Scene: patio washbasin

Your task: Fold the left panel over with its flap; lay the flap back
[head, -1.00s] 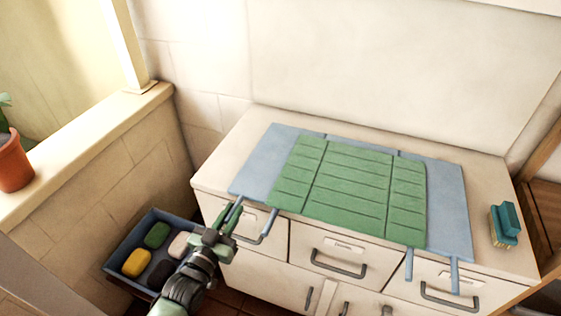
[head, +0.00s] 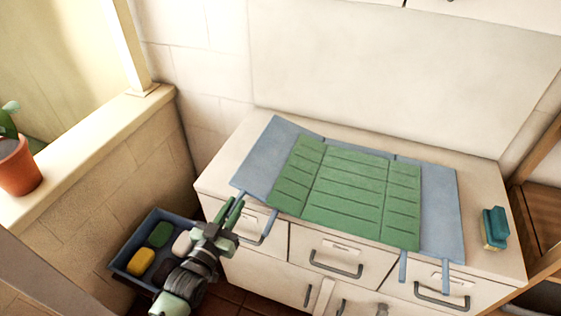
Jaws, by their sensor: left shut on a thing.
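A blue mat with green slatted panels (head: 345,190) on it lies on the pale counter. Its left blue panel (head: 262,160) stretches out to the left of the green slats, and its outer edge is tilted up slightly off the counter. A blue right panel (head: 440,215) lies flat. Narrow blue straps hang at the front edge. My left gripper (head: 236,205) is at the front left corner of the mat, shut on the left panel's strap; its fingers hide most of the grip. My right gripper is not in view.
A teal and yellow brush or sponge (head: 495,228) stands on the counter's right end. A blue tray (head: 126,262) with several coloured blocks is below, at the left. A potted plant (head: 17,165) stands on the ledge. Drawer handles (head: 335,264) project from the counter front.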

